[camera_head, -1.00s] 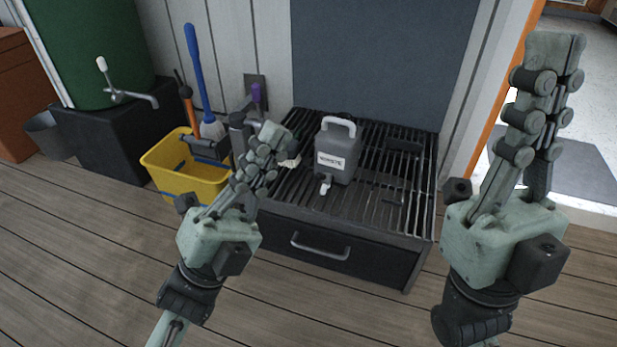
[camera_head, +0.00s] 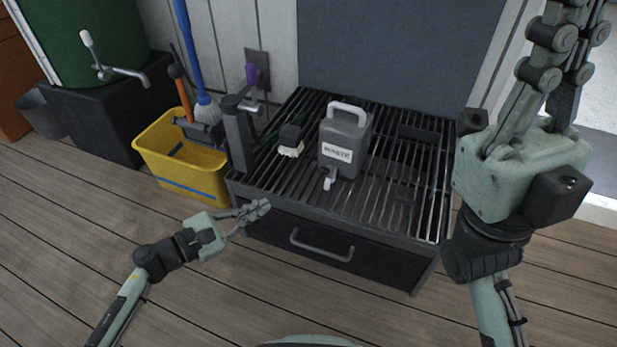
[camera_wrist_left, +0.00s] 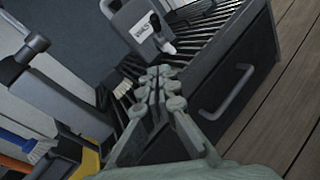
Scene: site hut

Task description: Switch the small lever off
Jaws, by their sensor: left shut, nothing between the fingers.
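Several small levers show in the head view. A purple lever (camera_head: 251,74) stands upright above the grey tap post (camera_head: 239,140) at the left of the grated stand. Another white-tipped lever (camera_head: 86,40) tops the tap on the green barrel. My left gripper (camera_head: 258,211) is shut and empty, low in front of the stand's left front edge, apart from all the levers. My right gripper (camera_head: 570,40) points up at the right; its fingertips are cut off by the frame.
The slatted grate (camera_head: 400,190) has a dark drawer with a handle (camera_head: 322,247) below it. A brush (camera_head: 290,140) lies left of the container. A yellow bucket (camera_head: 180,165) with a blue-handled broom (camera_head: 188,45) stands left. The wooden floor in front is clear.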

